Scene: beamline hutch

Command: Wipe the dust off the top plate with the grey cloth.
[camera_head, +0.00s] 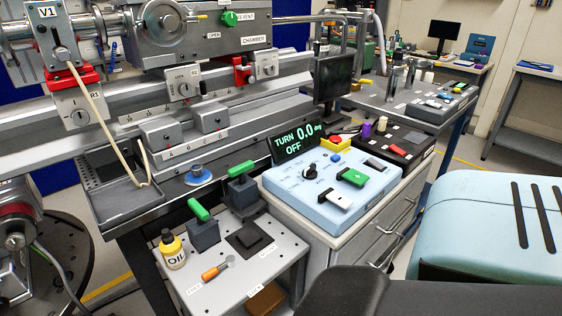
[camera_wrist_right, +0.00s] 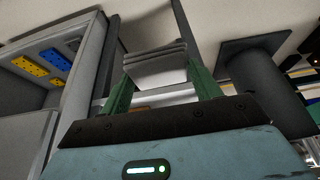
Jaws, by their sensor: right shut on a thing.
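My right gripper (camera_wrist_right: 160,85) shows in the right wrist view, its two green fingers closed on a grey cloth (camera_wrist_right: 156,70). The cloth looks like a folded, layered pad held between the fingers, clear of any plate. In the head view the right gripper itself is not visible. My left gripper is in neither view. A light grey plate (camera_head: 222,284) with small holes is low in the middle of the head view. I cannot tell whether it is the top plate, and I make out no dust on it.
On the light plate stand an oil bottle (camera_head: 172,249), green-handled blocks (camera_head: 203,232), a black pad (camera_head: 249,238) and an orange-handled tool (camera_head: 216,269). A blue control box (camera_head: 330,190) is beside it. Rails and beamline equipment (camera_head: 200,100) fill the back left.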

